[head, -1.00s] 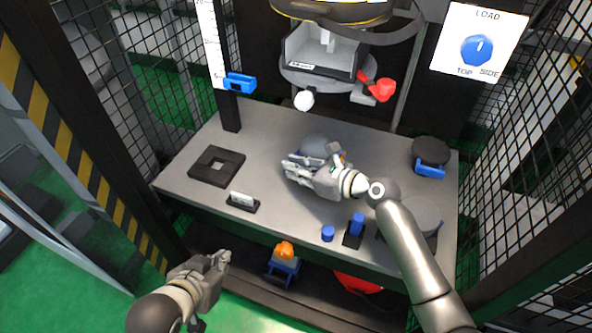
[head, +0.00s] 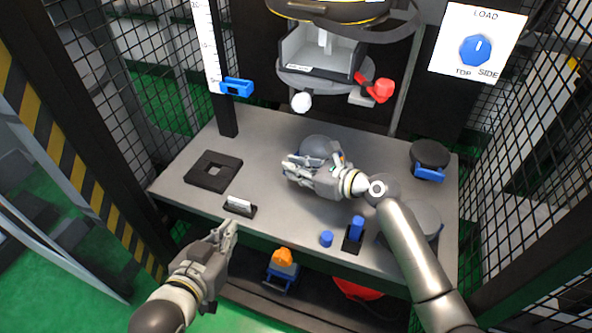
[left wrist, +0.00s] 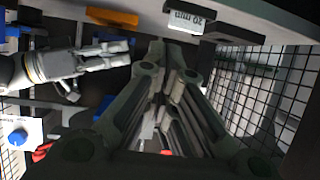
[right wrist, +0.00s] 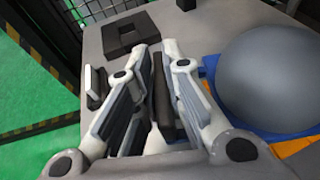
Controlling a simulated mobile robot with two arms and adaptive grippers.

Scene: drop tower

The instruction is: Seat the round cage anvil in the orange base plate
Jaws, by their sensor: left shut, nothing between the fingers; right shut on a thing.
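My right gripper (head: 290,167) is low over the middle of the table. In the right wrist view its fingers (right wrist: 160,85) are closed around a narrow dark piece (right wrist: 163,115); I cannot tell whether this is the round cage anvil. A large grey dome (right wrist: 270,80) sits beside it on a blue part, with an orange patch (right wrist: 296,147) below. The dome (head: 316,146) also shows behind the gripper in the head view. I cannot tell whether the orange patch is the base plate. My left gripper (head: 228,232) is shut and empty at the table's front edge.
A black plate with a square hole (head: 213,171) lies at the table's left. A small holder with a white piece (head: 239,206), a blue cylinder (head: 326,239) and a blue post (head: 356,228) stand near the front. A dark disc (head: 429,153) is at the right. Mesh walls flank the table.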

